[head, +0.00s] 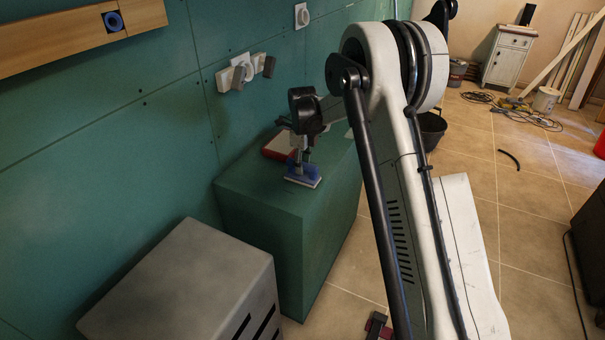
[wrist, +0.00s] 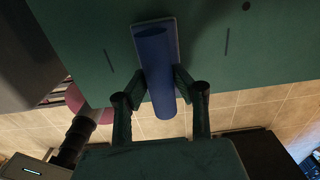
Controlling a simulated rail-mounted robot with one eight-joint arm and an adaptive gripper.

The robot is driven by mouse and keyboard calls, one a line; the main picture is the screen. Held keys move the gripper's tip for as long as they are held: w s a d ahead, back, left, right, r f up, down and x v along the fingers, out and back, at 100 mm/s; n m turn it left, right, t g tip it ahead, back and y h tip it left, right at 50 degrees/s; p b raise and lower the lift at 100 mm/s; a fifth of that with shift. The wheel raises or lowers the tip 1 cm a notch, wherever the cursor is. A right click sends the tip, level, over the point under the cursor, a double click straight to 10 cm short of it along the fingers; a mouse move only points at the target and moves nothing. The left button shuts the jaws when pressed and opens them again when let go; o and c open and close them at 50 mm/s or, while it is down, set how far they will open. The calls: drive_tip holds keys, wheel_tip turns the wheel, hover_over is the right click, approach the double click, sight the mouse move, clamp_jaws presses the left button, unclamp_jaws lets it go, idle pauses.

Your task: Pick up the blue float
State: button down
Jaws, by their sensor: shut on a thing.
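The blue float (head: 303,173) is at the top of the green box, near its front edge, with its pale plate below and blue grip above. In the wrist view its blue grip (wrist: 157,75) runs between the two fingers, with the flat plate behind it. My gripper (head: 299,160) reaches down onto the float from above. In the wrist view both fingers of my gripper (wrist: 161,84) press on the sides of the grip. I cannot tell whether the plate touches the box top.
The green box (head: 255,190) stands against the green wall. A red and white item (head: 279,147) lies on it behind the float. A grey box (head: 190,285) stands in front at left. Fittings (head: 240,74) stick out of the wall. The tiled floor at right is largely open.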

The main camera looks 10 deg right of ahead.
drive_tip(key=shift+r, duration=0.15)
drive_tip(key=shift+r, duration=0.25)
drive_tip(key=r, duration=0.3)
drive_tip(key=shift+s+a+r, duration=0.15)
drive_tip(key=shift+a+r, duration=0.15)
drive_tip(key=shift+r, duration=0.1)
drive_tip(key=s+a+r, duration=0.5)
drive_tip(key=a+r, duration=0.1)
drive_tip(key=a, duration=0.3)
drive_tip(key=shift+s+a+r, duration=0.2)
drive_tip(key=shift+s+r, duration=0.05)
drive_tip(key=shift+s, duration=0.1)
drive_tip(key=c, duration=2.1)
unclamp_jaws()
drive_tip(key=c, duration=0.3)
